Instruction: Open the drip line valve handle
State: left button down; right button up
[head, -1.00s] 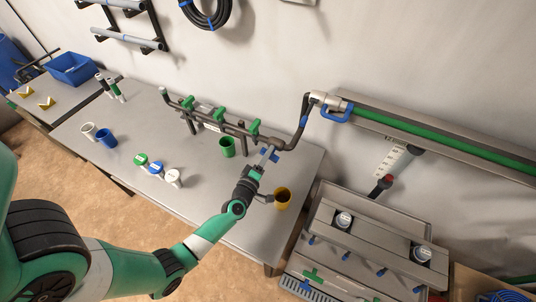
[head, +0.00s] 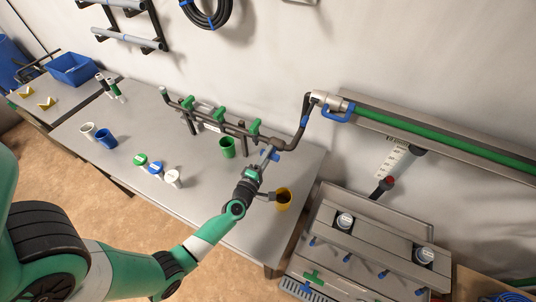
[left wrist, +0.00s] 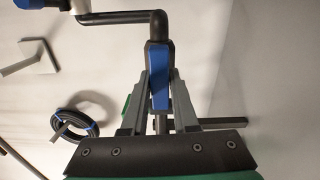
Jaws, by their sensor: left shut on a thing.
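The pipe manifold (head: 235,128) stands along the back of the grey bench and carries several green valve handles (head: 253,129). A blue valve handle (head: 275,155) is at its right end, below the dark bent riser pipe. My left gripper (head: 267,153) reaches up to this blue handle and is shut on it. In the left wrist view, the two grey fingers press on both sides of the blue handle (left wrist: 159,82), which hangs under a dark elbow pipe (left wrist: 150,17). The fingers partly cover the handle in the head view. My right gripper is not in view.
Another blue handle (head: 338,112) sits at the top of the riser by the green wall pipe (head: 440,141). Round caps (head: 155,168) lie on the open bench (head: 120,178).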

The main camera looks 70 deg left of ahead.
pick_arm(q)
jog(key=c, duration=0.7)
grip_release()
jog(key=p+v, duration=0.1)
jog(key=v, duration=1)
jog(key=shift+s+d, duration=0.2)
jog(key=shift+s, duration=0.05)
